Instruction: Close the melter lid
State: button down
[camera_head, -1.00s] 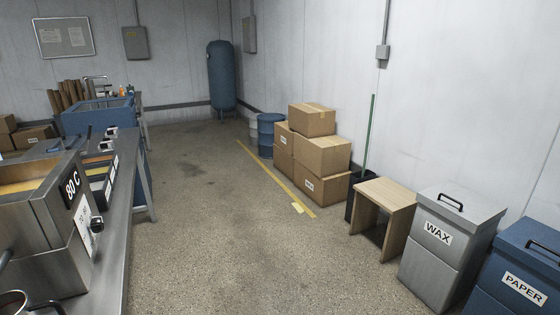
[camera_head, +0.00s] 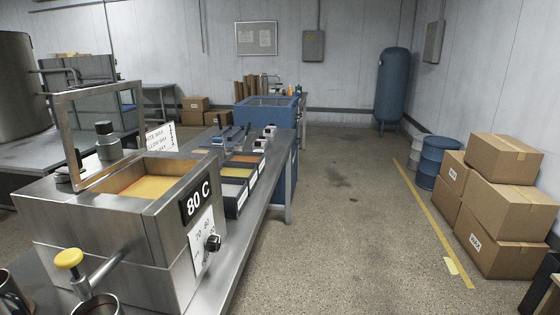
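The melter (camera_head: 110,235) is a steel box at the left front, with an "80 C" label and a black dial on its right side. Its top opening shows a yellow-orange fill (camera_head: 150,187). The melter lid (camera_head: 100,92) is a framed panel with a see-through middle; it stands upright and open at the left edge of the opening. My gripper is not in view, so I cannot see whether it holds anything.
A yellow-knobbed tap (camera_head: 69,258) and metal cups (camera_head: 97,305) are at the melter's front. Trays (camera_head: 240,172) line the steel bench behind it. Cardboard boxes (camera_head: 503,200) and a blue drum (camera_head: 438,160) stand at right. The floor (camera_head: 345,220) between is clear.

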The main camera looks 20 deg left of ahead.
aim_at(77, 92)
jog(key=u, duration=0.6)
jog(key=i, duration=0.95)
jog(key=u, duration=0.55)
